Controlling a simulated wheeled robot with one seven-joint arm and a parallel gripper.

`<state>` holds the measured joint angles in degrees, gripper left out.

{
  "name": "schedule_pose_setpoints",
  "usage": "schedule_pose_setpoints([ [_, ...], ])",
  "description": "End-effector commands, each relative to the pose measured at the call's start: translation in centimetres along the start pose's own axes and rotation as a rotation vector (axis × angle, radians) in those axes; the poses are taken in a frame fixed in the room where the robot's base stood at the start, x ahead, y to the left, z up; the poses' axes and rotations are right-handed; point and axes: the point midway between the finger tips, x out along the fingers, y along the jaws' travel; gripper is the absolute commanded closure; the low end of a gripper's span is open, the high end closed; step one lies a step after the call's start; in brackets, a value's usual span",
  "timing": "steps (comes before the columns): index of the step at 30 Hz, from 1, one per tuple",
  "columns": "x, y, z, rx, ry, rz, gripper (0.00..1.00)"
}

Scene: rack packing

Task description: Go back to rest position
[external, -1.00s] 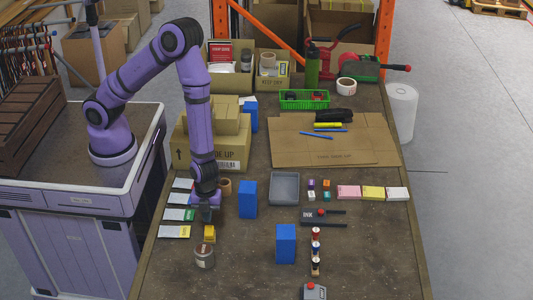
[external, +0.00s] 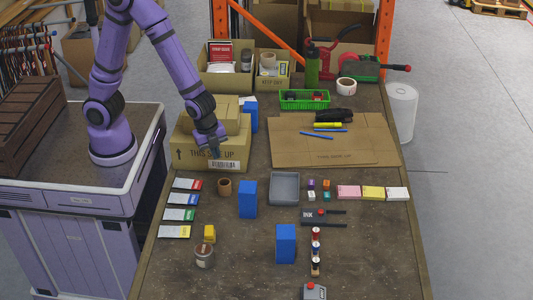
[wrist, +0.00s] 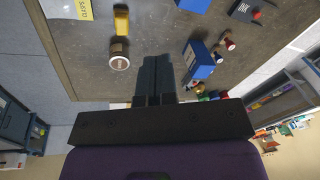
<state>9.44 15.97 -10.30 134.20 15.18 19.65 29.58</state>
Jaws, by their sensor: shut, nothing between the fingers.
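My purple arm reaches over the table from the left.
Coloured cards (external: 180,199), a brown cup (external: 224,187), a yellow block (external: 209,233), a jar (external: 204,256) and blue boxes (external: 248,199) stand on the table (external: 365,255). The cardboard box (external: 183,157) stands close to my gripper.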

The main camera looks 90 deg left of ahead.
Motion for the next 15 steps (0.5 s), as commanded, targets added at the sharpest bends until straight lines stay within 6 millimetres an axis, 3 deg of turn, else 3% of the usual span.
schedule_pose_setpoints([
  [1, -1.9, -0.5, 0.7, -0.044, 0.002, -0.022, 1.0],
  [8, -9.1, -1.2, 4.3, -0.255, 0.008, -0.091, 1.0],
  [15, -15.8, -0.3, 8.5, -0.479, 0.037, -0.143, 1.0],
])
